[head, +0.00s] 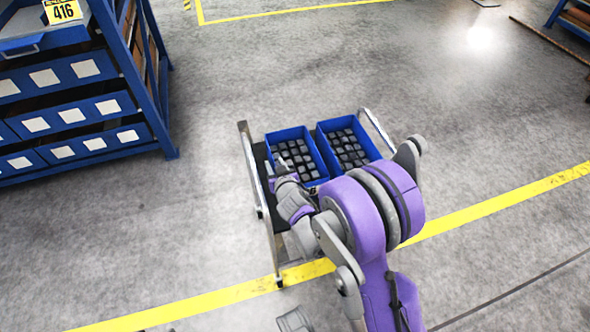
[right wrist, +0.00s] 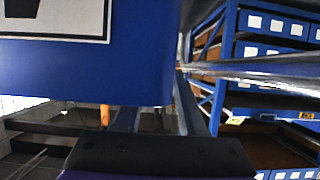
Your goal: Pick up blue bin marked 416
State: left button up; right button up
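Two blue bins, a left one (head: 315,158) and a right one (head: 372,148), stand side by side on a cart, both holding dark castings. I cannot read a number on either. My right gripper (head: 284,187) is at the near left side of the cart, close to the left bin; its fingers are too unclear to judge. In the right wrist view a blue bin wall (right wrist: 90,75) with a black-and-white label fills the upper left.
The cart has a metal rail (head: 262,200) on its left. The rack holds several blue bins with white labels. A yellow floor line (head: 210,299) passes under the cart's near end. The concrete floor between rack and cart is clear.

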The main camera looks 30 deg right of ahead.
aim_at(273, 160)
jog(key=x, duration=0.3)
jog(key=shift+s, duration=0.1)
grip_shut()
dwell(1.3)
